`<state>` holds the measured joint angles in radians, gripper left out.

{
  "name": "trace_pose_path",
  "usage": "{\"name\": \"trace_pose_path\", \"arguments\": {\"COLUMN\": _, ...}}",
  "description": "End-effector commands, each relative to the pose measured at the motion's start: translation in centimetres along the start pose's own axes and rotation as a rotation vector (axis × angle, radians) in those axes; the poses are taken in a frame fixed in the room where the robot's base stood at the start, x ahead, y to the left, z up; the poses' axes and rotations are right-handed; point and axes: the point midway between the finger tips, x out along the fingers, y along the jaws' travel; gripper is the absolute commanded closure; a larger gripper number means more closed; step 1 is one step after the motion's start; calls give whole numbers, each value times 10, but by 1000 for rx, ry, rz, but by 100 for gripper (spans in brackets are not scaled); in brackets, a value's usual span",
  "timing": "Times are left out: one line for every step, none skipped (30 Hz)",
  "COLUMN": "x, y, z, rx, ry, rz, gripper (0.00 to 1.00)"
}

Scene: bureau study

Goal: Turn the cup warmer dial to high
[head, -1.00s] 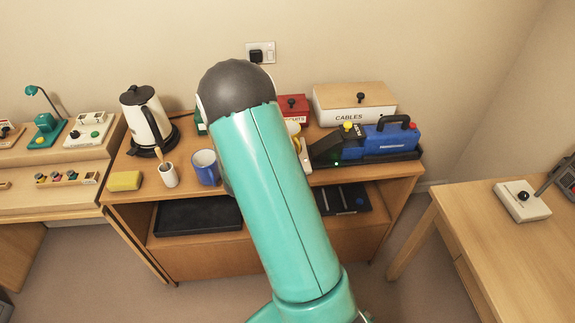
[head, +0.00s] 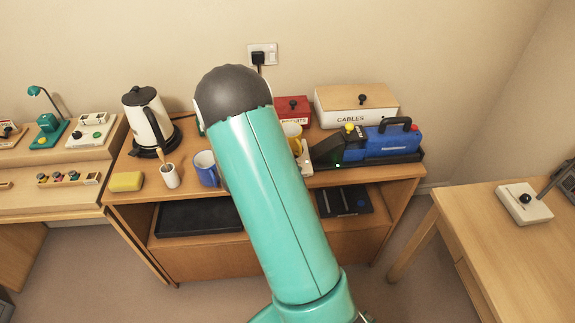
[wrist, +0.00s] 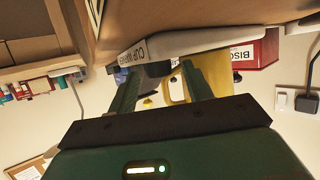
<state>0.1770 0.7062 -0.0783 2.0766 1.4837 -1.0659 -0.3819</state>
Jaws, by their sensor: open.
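The white cup warmer (wrist: 200,42), lettered on its front edge, shows upside down in the wrist view. A dark knob-like piece (wrist: 157,69), likely its dial, shows below that edge, between my fingers in the picture. Its setting cannot be read. My gripper (wrist: 162,72) is open with one finger on each side of the dark piece; I cannot tell whether they touch it. A yellow mug (wrist: 211,74) shows just beyond the right finger. In the head view my arm hides the gripper and most of the cup warmer (head: 306,160); the yellow mug (head: 293,136) shows partly.
On the same cabinet stand a blue mug (head: 206,170), a brush cup (head: 170,176), a yellow sponge (head: 126,181), a kettle (head: 148,120), a red biscuits box (head: 292,108), a cables box (head: 357,105) and a blue machine (head: 385,142). Floor shows between cabinet and right desk (head: 510,250).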

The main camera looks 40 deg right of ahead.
Motion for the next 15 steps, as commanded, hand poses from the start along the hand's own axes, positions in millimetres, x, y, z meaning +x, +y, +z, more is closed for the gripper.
{"name": "trace_pose_path", "arguments": {"x": 0, "y": 0, "z": 0, "rx": 0, "ry": 0, "rz": 0, "gripper": 50}}
{"name": "trace_pose_path", "arguments": {"x": 0, "y": 0, "z": 0, "rx": 0, "ry": -1, "rz": 0, "gripper": 50}}
{"name": "trace_pose_path", "arguments": {"x": -1, "y": 0, "z": 0, "rx": 0, "ry": -1, "rz": 0, "gripper": 50}}
{"name": "trace_pose_path", "arguments": {"x": -2, "y": 0, "z": 1, "rx": -1, "ry": -1, "rz": 0, "gripper": 50}}
{"name": "trace_pose_path", "arguments": {"x": -4, "y": 0, "z": 1, "rx": -1, "ry": -1, "rz": 0, "gripper": 50}}
{"name": "trace_pose_path", "arguments": {"x": -7, "y": 0, "z": 1, "rx": -1, "ry": -1, "rz": -1, "gripper": 50}}
{"name": "trace_pose_path", "arguments": {"x": -10, "y": 0, "z": 1, "rx": -1, "ry": -1, "rz": -1, "gripper": 50}}
{"name": "trace_pose_path", "arguments": {"x": -14, "y": 0, "z": 1, "rx": -2, "ry": -1, "rz": -2, "gripper": 50}}
{"name": "trace_pose_path", "arguments": {"x": -21, "y": 0, "z": 1, "rx": -2, "ry": -2, "rz": -3, "gripper": 50}}
{"name": "trace_pose_path", "arguments": {"x": -26, "y": 0, "z": 1, "rx": -1, "ry": -2, "rz": -3, "gripper": 50}}
{"name": "trace_pose_path", "arguments": {"x": -32, "y": -1, "z": 1, "rx": -1, "ry": -2, "rz": -4, "gripper": 50}}
{"name": "trace_pose_path", "arguments": {"x": -40, "y": -1, "z": 0, "rx": 0, "ry": -1, "rz": -4, "gripper": 50}}
{"name": "trace_pose_path", "arguments": {"x": -47, "y": -1, "z": 0, "rx": 0, "ry": -1, "rz": -4, "gripper": 50}}
{"name": "trace_pose_path", "arguments": {"x": -54, "y": -1, "z": 0, "rx": 0, "ry": -1, "rz": -5, "gripper": 50}}
{"name": "trace_pose_path", "arguments": {"x": -63, "y": -1, "z": 0, "rx": 0, "ry": -2, "rz": -4, "gripper": 50}}
